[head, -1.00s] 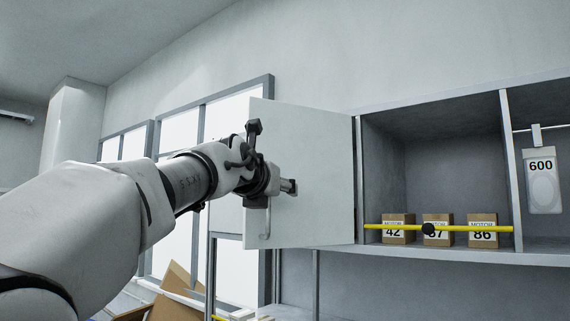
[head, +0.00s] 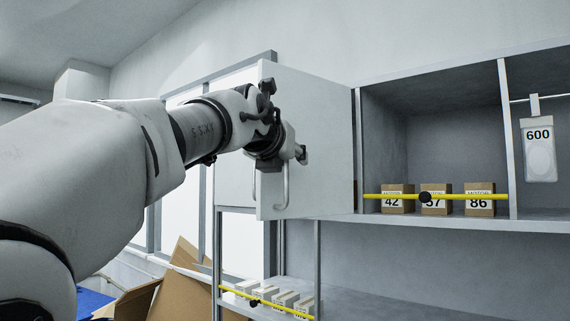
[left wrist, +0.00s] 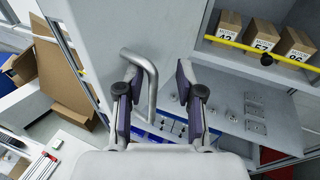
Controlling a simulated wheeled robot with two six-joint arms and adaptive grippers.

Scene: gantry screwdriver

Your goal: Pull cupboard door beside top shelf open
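The cupboard door (head: 325,130) is a pale flat panel standing swung out from the left side of the top shelf (head: 435,222). Its bent metal handle (head: 285,193) is near the door's free lower left edge. My left gripper (head: 285,153) is in front of the door, just above the handle in the head view. In the left wrist view its two fingers (left wrist: 160,85) are apart, and the handle (left wrist: 152,82) shows between them. The fingers do not close on it; I cannot tell whether one touches it. My right gripper is not in view.
Boxes marked 42, 57 (head: 435,200) and 86 stand on the top shelf behind a yellow bar (head: 460,197). A tag reading 600 (head: 539,152) hangs at right. Below the door are a lower shelf with small boxes (head: 283,299) and cardboard (head: 185,290) at left.

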